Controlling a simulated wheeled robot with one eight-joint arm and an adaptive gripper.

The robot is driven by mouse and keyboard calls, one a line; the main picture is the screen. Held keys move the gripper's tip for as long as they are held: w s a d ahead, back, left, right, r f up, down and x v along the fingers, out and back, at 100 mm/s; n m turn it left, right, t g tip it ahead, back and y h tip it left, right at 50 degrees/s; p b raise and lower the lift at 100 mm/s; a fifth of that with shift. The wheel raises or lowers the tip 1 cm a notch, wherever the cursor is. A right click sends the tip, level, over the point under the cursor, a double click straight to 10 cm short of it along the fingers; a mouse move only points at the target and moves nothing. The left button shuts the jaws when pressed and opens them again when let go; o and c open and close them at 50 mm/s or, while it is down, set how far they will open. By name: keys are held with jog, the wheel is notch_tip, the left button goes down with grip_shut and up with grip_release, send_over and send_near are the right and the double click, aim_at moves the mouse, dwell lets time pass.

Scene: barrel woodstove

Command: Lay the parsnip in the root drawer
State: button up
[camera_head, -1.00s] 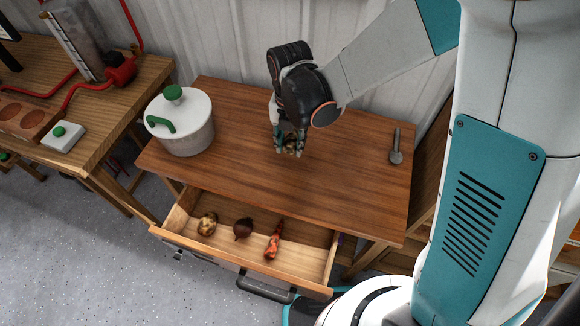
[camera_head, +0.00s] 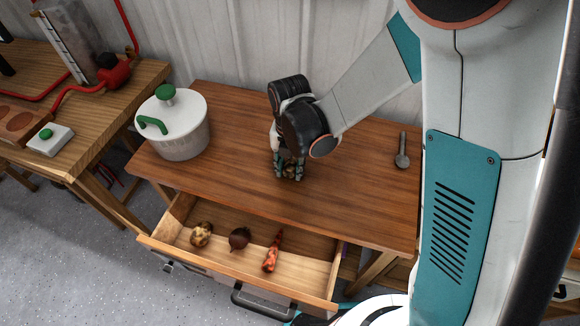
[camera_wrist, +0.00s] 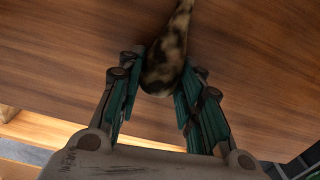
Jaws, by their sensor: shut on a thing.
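The parsnip (camera_wrist: 168,60) is tan with dark blotches, thick at the near end and tapering away. My gripper (camera_wrist: 158,92) is shut on its thick end in the wrist view, with teal fingers on both sides. In the head view my gripper (camera_head: 288,174) is low over the tabletop, behind the open drawer; the parsnip (camera_head: 290,169) shows only in part between the fingers. I cannot tell whether it touches the table. The root drawer (camera_head: 312,279) is pulled out at the table's front. It holds a pale blotchy root (camera_head: 201,234), a dark beet (camera_head: 239,238) and an orange-red carrot (camera_head: 272,252).
A white pot with green handles (camera_head: 183,140) stands on the left of the wooden table (camera_head: 235,115). A grey spoon-like tool (camera_head: 402,152) lies at the right. The drawer's right end has bare floor. A second bench (camera_head: 95,125) stands at left.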

jog(key=shift+f, duration=0.1)
jog(key=o, duration=1.2)
jog(key=shift+c, duration=0.2)
